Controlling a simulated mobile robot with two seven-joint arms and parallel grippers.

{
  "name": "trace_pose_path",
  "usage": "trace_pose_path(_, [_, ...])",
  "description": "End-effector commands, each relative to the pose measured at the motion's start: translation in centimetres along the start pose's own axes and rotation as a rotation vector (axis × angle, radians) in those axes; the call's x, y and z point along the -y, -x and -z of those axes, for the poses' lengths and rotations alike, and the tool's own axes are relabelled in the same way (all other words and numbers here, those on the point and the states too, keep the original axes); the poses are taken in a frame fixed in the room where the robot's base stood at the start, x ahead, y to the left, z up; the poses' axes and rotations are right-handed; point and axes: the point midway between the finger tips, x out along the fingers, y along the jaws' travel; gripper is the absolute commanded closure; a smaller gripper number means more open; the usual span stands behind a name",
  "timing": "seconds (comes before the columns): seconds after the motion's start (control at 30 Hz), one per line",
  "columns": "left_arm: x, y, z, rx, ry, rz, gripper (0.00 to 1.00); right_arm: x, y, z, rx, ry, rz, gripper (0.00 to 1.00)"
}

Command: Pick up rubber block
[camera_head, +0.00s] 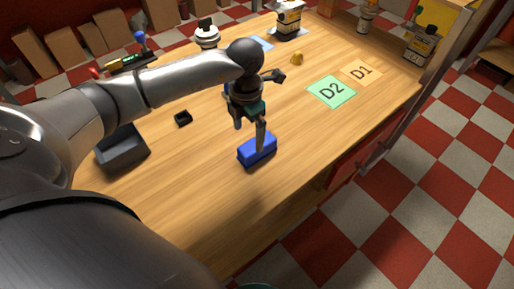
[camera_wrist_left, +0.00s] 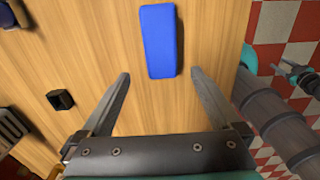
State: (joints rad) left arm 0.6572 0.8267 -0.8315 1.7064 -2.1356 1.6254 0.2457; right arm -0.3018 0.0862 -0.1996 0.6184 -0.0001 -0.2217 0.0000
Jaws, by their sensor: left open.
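The blue block (camera_head: 257,149), which I take to be the rubber block, lies flat on the wooden table near its front right edge. In the left wrist view the blue block (camera_wrist_left: 159,42) lies lengthwise just beyond the fingertips, centred across the gap. My left gripper (camera_head: 250,138) is open and empty, pointing down over the block. Its two spread fingers (camera_wrist_left: 160,73) show clearly in the wrist view. In the head view one finger overlaps the block; I cannot tell whether it touches. A small gripper-like part at the wrist view's right edge may be my right gripper (camera_wrist_left: 298,73); its jaws are unclear.
A small black box (camera_head: 183,118) and a dark grey bin (camera_head: 122,148) stand left of the block. Green D2 (camera_head: 331,91) and orange D1 (camera_head: 361,71) mats lie at the right. The table around the block is clear.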

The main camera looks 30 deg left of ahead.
Motion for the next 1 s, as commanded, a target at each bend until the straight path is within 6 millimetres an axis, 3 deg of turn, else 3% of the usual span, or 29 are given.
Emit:
trace_pose_path(0.17, [0.1, -1.0, 0.1, -0.002, 0.000, 0.002, 0.03, -0.1, -0.1, 0.9, -0.016, 0.000, -0.001, 0.50])
trace_pose_path(0.43, [0.4, -5.0, 0.2, -0.002, 0.000, 0.002, 0.03, 0.5, -0.8, 0.8, -0.015, -0.003, 0.006, 0.50])
trace_pose_path(0.7, [0.3, -5.3, 0.2, 0.001, 0.000, 0.001, 0.03, 0.9, -0.8, 0.5, -0.010, -0.005, 0.011, 0.50])
trace_pose_path(1.0, [0.3, -5.3, 0.2, 0.001, 0.000, 0.001, 0.36, 0.8, -0.8, 0.3, -0.006, -0.004, 0.010, 0.50])
